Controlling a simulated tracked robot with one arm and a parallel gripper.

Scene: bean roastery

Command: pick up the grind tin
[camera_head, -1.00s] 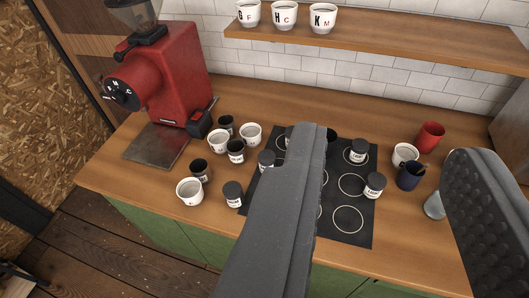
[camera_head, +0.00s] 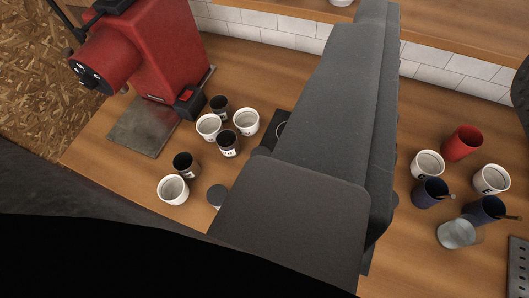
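Several small dark tins stand on the wooden counter left of my gripper; I cannot tell which is the grind tin. Open dark tins stand near the grinder: a back one (camera_head: 220,106), a middle one (camera_head: 228,144) and a front one (camera_head: 185,165). My gripper (camera_head: 450,45) is open, with one grey finger large in the middle and a dark part of the other at the right edge. The black mat (camera_head: 282,124) is mostly hidden.
A red grinder (camera_head: 160,55) stands at back left over a metal plate (camera_head: 146,126). White cups (camera_head: 246,122) stand among the tins. A shelf (camera_head: 440,28) runs above.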

